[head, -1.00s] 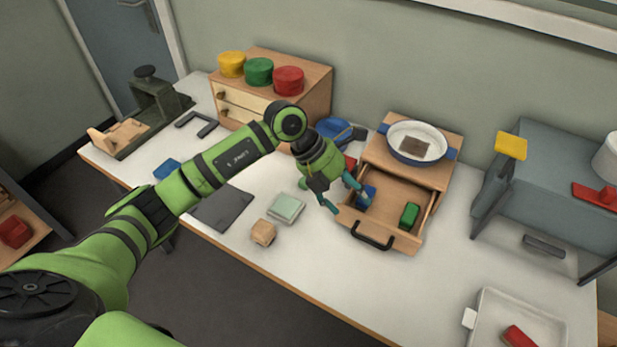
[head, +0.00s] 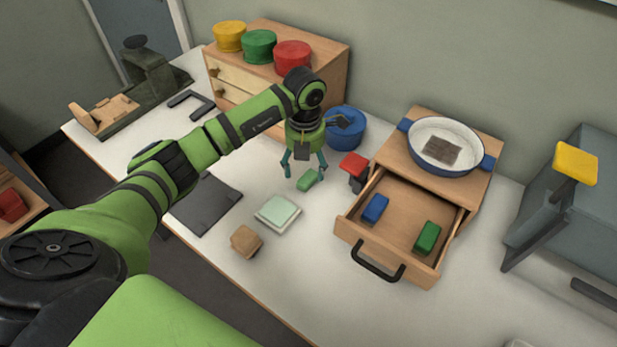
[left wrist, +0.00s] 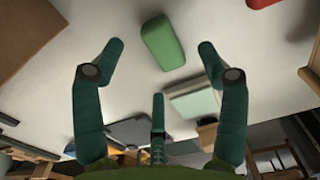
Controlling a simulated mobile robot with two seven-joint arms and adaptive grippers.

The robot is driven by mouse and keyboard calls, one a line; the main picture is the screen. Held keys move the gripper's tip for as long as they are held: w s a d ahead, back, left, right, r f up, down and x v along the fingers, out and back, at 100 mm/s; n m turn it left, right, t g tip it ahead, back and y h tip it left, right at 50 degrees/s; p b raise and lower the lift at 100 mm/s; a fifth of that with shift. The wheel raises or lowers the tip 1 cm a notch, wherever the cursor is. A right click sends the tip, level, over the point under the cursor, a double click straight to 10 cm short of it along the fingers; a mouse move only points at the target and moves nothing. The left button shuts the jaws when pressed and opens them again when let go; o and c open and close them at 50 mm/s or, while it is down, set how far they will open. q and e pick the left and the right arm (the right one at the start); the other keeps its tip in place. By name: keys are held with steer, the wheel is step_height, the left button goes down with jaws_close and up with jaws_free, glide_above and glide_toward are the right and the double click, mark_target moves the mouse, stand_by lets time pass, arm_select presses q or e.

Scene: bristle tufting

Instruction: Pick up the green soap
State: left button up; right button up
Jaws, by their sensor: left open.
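A green rounded block (head: 308,179), which looks like the green soap, lies on the white table left of the open drawer. My left gripper (head: 305,176) is open and empty just above it, pointing down. In the left wrist view the green block (left wrist: 162,42) shows beyond and between the fingertips, apart from both. A second, darker green block (head: 427,237) lies in the drawer (head: 400,215), beside a blue block (head: 375,208). My right gripper is not in view.
A pale green slab (head: 279,213) and a wooden cube (head: 246,241) stand toward the table's front edge. A blue pot (head: 346,128) and a red-topped item (head: 354,166) stand close behind and right of the gripper. A white pan (head: 445,136) tops the drawer cabinet.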

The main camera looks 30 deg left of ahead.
mark_target(305, 176)
arm_select(q)
step_height(305, 176, down, 3)
steer(key=shift+f+p, duration=0.15)
steer(key=shift+p, duration=0.15)
steer(key=shift+f, duration=0.2)
steer(key=c, duration=1.2)
steer(key=shift+c, duration=0.3)
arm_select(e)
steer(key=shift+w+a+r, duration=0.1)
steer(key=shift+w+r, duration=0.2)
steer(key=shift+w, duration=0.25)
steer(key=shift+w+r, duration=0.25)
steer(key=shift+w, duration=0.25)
arm_select(q)
steer(key=shift+r, duration=0.15)
